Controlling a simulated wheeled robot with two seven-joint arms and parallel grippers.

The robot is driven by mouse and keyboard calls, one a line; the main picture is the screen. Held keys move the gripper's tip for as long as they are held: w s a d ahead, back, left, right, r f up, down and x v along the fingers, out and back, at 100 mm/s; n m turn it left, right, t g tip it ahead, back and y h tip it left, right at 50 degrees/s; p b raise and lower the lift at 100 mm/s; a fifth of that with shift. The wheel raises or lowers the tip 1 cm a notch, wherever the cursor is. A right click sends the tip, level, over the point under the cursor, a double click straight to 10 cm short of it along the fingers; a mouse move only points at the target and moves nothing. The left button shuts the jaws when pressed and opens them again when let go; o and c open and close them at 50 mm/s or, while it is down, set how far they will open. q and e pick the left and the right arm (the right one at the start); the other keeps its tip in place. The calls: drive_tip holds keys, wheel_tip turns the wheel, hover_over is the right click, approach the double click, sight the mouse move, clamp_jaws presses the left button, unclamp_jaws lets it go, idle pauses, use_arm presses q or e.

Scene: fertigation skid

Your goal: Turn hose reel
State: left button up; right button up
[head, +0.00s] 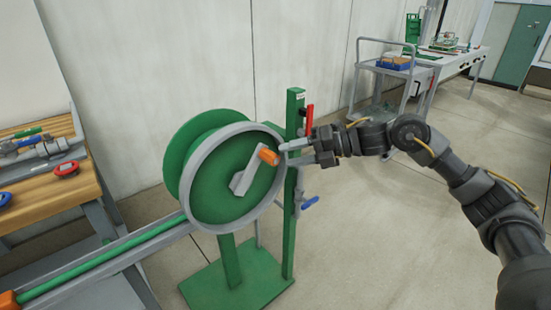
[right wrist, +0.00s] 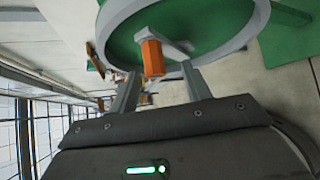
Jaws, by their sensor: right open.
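The green hose reel (head: 220,200) with a grey rim stands on a green post and base left of centre in the head view. Its grey crank (head: 243,180) ends in an orange handle (head: 268,156) at the upper right of the reel face. My right gripper (head: 285,152) is open close to the handle, its fingers pointing left toward it. In the right wrist view the orange handle (right wrist: 151,57) stands just beyond and between the two open fingers (right wrist: 160,80); contact cannot be told. My left gripper is not in view.
A green post (head: 291,180) with a red lever (head: 309,118) and a blue lever (head: 310,202) stands close behind my right gripper. A wooden bench (head: 45,190) with fittings is at left. A cart (head: 385,70) stands at the back right. Floor at right is clear.

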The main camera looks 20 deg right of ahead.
drive_tip(key=v, duration=0.2)
drive_tip(key=shift+s+d+r, duration=0.1)
drive_tip(key=shift+s+d, duration=0.05)
drive_tip(key=shift+d, duration=0.15)
